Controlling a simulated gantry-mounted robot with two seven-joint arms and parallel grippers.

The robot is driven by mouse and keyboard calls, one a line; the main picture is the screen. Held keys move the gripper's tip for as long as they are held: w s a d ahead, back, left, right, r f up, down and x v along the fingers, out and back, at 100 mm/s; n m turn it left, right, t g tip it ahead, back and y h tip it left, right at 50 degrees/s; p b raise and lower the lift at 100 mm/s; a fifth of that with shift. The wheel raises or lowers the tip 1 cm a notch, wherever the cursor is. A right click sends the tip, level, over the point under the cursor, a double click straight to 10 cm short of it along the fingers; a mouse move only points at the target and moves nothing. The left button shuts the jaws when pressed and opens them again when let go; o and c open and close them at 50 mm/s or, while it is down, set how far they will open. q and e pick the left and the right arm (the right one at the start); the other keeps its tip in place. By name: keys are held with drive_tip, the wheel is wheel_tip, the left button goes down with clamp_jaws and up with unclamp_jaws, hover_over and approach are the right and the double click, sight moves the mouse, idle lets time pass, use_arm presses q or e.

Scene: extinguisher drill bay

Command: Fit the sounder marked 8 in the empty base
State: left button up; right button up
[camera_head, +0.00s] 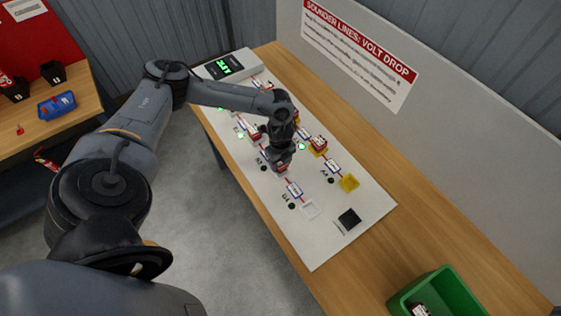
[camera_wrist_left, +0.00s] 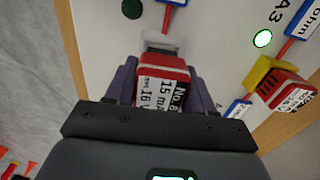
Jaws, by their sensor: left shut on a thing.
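My left gripper (camera_head: 281,167) is low over the white board, its arm coming in from the left. In the left wrist view its purple fingers (camera_wrist_left: 163,88) are shut on a red sounder (camera_wrist_left: 167,71) with a white label reading No. 8, 15 mA, 16 V. A pale grey piece, perhaps a base (camera_wrist_left: 160,45), shows just beyond the sounder; I cannot tell whether they touch. In the head view an empty yellow base (camera_head: 349,183), an empty white base (camera_head: 310,209) and a black square piece (camera_head: 349,218) are on the board. The right gripper is not in view.
Another red sounder (camera_head: 319,142) sits on a yellow base (camera_wrist_left: 264,72) nearby. Green lamps and dark lamps (camera_head: 291,206) line the board (camera_head: 322,244). A green crate (camera_head: 440,285) holds something at the table's near end. A sign wall (camera_head: 440,125) stands behind.

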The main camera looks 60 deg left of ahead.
use_arm(q)
drive_tip(key=shift+f, duration=0.6)
drive_tip(key=shift+f+b, duration=0.4)
drive_tip(key=shift+f, duration=0.05)
idle(0.5)
drive_tip(key=shift+r, duration=0.1)
drive_tip(key=shift+r+p, duration=1.35)
drive_tip(key=shift+p, duration=0.15)
drive_tip(key=shift+r+p, duration=1.1)
